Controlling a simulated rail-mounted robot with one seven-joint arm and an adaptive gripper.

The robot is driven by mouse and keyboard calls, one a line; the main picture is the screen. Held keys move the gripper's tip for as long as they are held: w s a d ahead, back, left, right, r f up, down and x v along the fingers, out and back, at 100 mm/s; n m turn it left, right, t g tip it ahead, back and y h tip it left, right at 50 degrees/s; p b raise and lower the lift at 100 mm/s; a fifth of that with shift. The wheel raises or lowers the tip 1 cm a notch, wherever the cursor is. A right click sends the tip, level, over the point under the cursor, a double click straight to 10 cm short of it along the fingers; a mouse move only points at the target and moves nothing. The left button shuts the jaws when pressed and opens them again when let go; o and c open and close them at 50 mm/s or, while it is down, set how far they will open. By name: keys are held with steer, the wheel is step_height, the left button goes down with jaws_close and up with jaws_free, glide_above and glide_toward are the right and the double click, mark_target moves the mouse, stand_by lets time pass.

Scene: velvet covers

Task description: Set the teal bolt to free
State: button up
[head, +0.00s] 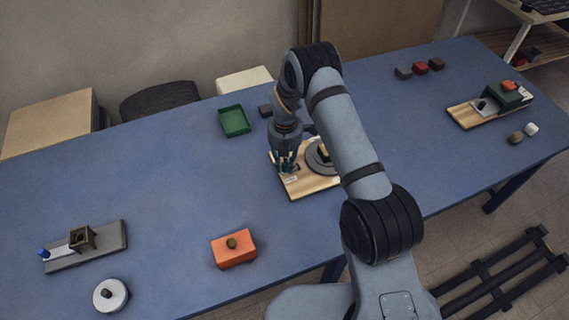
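My gripper (287,168) points down over the left end of a wooden board (312,187) in the middle of the table. A small teal patch shows around its fingertips, but I cannot tell whether it is the teal bolt or part of the fingers. A small pale label (291,178) lies beside the fingertips. A round grey disc (315,160) with a dark and yellow piece on it sits on the same board, partly hidden behind my arm. The fingers are small and dark here, so their opening and any contact are unclear.
A grey board (110,247) with a blue-knobbed slide stands at left, near a white round lid (110,295) and an orange box (234,250). A green tray (234,121) lies behind. Another wooden board (466,116) with a dark green block is at right. The left-middle table is clear.

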mark_target(285, 163)
steer(key=o, duration=0.3)
steer(key=shift+r, duration=0.1)
step_height(285, 163, up, 12)
stand_by(0.6)
step_height(285, 163, down, 12)
steer(key=shift+f, duration=0.1)
steer(key=shift+w+d, duration=0.15)
steer(key=shift+d, duration=0.15)
stand_by(0.4)
